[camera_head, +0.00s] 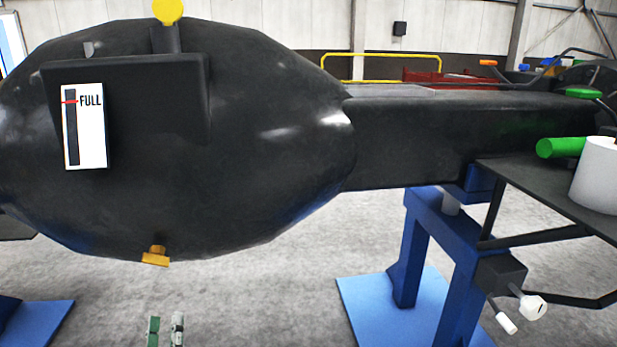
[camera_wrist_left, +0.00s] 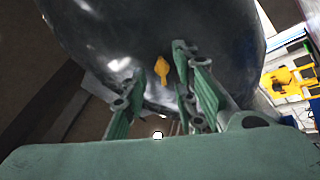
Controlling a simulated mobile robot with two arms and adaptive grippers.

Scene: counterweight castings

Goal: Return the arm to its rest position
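My left gripper (camera_head: 165,331) shows at the bottom of the head view, below the big black rounded casting (camera_head: 270,130). Only its green fingertips are in view there, with a gap between them. In the left wrist view its two green fingers (camera_wrist_left: 160,103) stand apart with nothing between them. A yellow drain fitting (camera_head: 155,256) is on the underside of the casting, above the fingertips. It also shows beyond the fingers in the left wrist view (camera_wrist_left: 162,72). My right gripper is in neither view.
A white gauge marked FULL (camera_head: 85,126) and a yellow cap (camera_head: 168,11) are on the casting. A black beam (camera_head: 450,135) runs right, over a blue stand (camera_head: 420,240). A dark shelf (camera_head: 545,195) with a white cylinder (camera_head: 598,175) juts in at right. Grey floor is open below.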

